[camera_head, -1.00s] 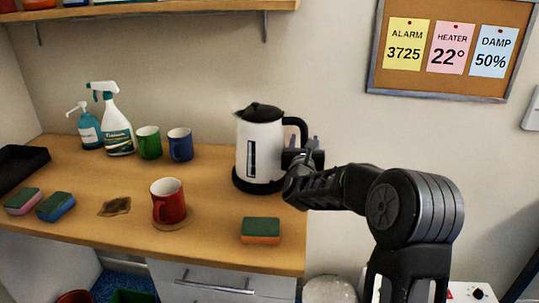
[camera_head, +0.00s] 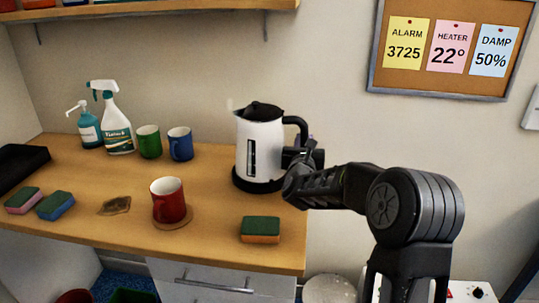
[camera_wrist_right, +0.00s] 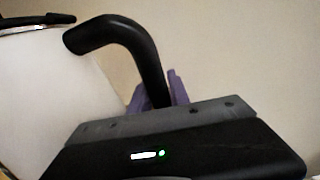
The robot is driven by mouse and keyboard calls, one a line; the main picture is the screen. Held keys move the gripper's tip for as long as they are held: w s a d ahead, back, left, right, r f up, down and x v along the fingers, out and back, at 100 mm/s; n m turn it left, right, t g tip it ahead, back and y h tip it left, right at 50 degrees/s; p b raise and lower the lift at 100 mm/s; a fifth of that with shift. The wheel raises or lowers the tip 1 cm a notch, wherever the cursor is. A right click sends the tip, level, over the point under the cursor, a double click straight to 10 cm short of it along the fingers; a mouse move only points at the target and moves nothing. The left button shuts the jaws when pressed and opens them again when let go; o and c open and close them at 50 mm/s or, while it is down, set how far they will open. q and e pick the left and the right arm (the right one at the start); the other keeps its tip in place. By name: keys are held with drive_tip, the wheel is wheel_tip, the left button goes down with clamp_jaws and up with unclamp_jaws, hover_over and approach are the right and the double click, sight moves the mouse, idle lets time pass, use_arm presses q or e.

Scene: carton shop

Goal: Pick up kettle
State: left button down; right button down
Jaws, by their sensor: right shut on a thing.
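The white kettle (camera_head: 259,148) with a black lid and black handle stands upright on its black base (camera_head: 257,182) at the right end of the wooden counter. In the right wrist view the kettle's white side (camera_wrist_right: 55,85) fills the left, and its black handle (camera_wrist_right: 150,60) runs down behind the gripper body. My right gripper (camera_head: 303,152) is at the handle from the right and is shut on it; its purple fingertips (camera_wrist_right: 172,88) show around the handle. The lower handle is hidden by the gripper. My left gripper is not in view.
A green-and-orange sponge (camera_head: 260,229) lies in front of the kettle. A red mug (camera_head: 169,203) sits on a coaster. Blue (camera_head: 180,144) and green (camera_head: 149,142) mugs stand left of the kettle, beside a spray bottle (camera_head: 114,125). A shelf (camera_head: 150,15) hangs above.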

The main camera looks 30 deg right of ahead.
idle(0.9)
drive_tip(key=shift+w+r, duration=0.1)
drive_tip(key=shift+r, duration=0.1)
drive_tip(key=shift+r, duration=0.15)
drive_tip(key=shift+r, duration=4.9)
